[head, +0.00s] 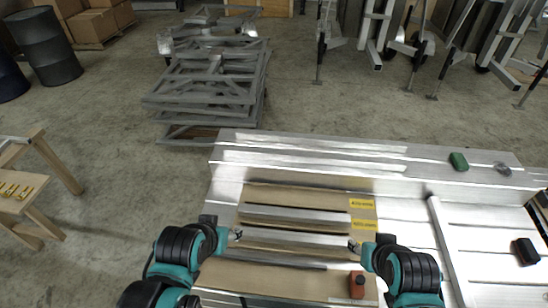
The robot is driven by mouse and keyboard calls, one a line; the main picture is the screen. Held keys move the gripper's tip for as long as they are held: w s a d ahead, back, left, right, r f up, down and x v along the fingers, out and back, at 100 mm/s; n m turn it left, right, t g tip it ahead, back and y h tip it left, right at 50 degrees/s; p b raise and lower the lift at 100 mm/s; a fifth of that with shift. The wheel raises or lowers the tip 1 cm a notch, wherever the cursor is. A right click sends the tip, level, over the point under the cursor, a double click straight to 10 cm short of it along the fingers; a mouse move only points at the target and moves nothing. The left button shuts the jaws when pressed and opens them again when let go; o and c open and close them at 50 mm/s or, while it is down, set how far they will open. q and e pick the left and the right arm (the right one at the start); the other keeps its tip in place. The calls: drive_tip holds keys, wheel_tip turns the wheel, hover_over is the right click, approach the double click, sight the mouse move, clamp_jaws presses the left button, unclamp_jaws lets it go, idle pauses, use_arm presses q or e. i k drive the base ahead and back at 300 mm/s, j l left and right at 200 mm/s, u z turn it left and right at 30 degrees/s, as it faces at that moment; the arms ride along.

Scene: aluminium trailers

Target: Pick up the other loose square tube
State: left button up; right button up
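Silvery square tubes lie crosswise on a brown board (285,276) on the trailer bed: a far tube (295,213), a middle tube (297,238) and a near tube (275,259). My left gripper (236,235) is at the left end of the middle tube. My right gripper (354,245) is at its right end, beside the board's right edge. The fingertips are small and dark, so I cannot tell whether either gripper is open or touching the tube. Two yellow labels (362,203) lie right of the far and middle tubes.
An orange-red object (357,284) stands near my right gripper. A green object (458,161), a grey piece (502,168) and a black object (525,251) sit at the right. Stacked metal frames (212,85) stand behind. A wooden trestle (22,190) is at left.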

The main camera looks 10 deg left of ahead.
sight(465, 298)
drive_tip(key=k+j+z, duration=0.15)
drive_tip(key=z, duration=0.35)
drive_tip(key=k+z, duration=0.2)
drive_tip(key=z, duration=0.3)
drive_tip(key=k+z, duration=0.15)
drive_tip(key=z, duration=0.35)
drive_tip(key=i+l+u, duration=0.25)
drive_tip(key=i+l, duration=0.15)
drive_tip(key=l, duration=0.25)
drive_tip(key=i+l+u, duration=0.25)
drive_tip(key=l, duration=0.45)
drive_tip(key=i+l+u, duration=0.1)
drive_tip(key=i+l, duration=0.15)
drive_tip(key=i+l+u, duration=0.15)
drive_tip(key=l, duration=0.35)
drive_tip(key=i+l+u, duration=0.1)
drive_tip(key=l, duration=0.3)
drive_tip(key=i+l+u, duration=0.1)
drive_tip(key=l, duration=0.3)
